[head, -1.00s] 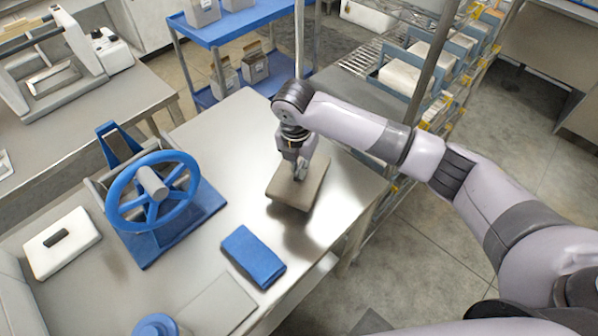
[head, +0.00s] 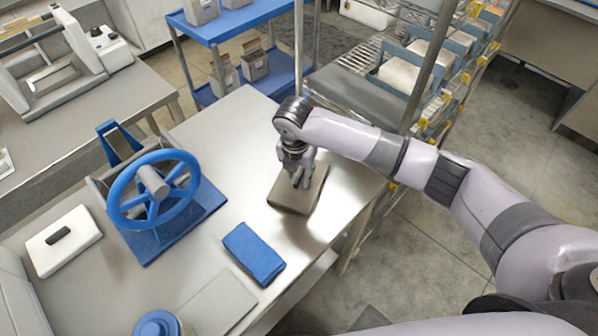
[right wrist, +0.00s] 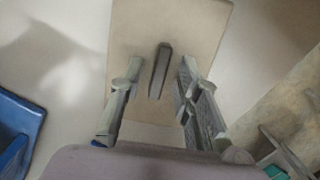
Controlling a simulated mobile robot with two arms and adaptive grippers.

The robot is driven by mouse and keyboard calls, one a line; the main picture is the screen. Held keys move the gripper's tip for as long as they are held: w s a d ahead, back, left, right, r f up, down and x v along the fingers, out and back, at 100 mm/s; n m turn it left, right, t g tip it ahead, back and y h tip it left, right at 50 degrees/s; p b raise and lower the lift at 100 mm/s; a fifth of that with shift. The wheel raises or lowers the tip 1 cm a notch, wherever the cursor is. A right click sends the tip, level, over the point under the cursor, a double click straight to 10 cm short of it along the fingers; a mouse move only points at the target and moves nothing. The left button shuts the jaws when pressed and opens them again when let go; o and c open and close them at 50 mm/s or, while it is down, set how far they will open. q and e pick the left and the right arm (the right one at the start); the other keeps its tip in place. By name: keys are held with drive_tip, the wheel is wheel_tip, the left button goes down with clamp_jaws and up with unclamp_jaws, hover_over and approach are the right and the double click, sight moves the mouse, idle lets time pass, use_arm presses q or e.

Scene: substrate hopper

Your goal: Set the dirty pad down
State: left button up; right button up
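The dirty pad (head: 288,205), a brownish-grey slab, lies on the steel table (head: 232,132) near its right edge. In the right wrist view the pad (right wrist: 195,35) has a dark raised handle (right wrist: 160,72) on top. My right gripper (head: 299,183) is over the pad. In the right wrist view its fingers (right wrist: 158,80) are spread, one on each side of the handle, with gaps between. My left gripper is not in view.
A blue handwheel device (head: 153,190) stands left of the pad. A folded blue cloth (head: 254,254) lies in front. A white pad with a dark handle (head: 64,242) lies at far left. A wire rack (head: 430,62) stands behind on the right.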

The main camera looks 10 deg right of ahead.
sight(297, 181)
wheel_tip(297, 181, up, 12)
drive_tip(key=s+b, duration=0.1)
drive_tip(key=shift+a+b, duration=0.4)
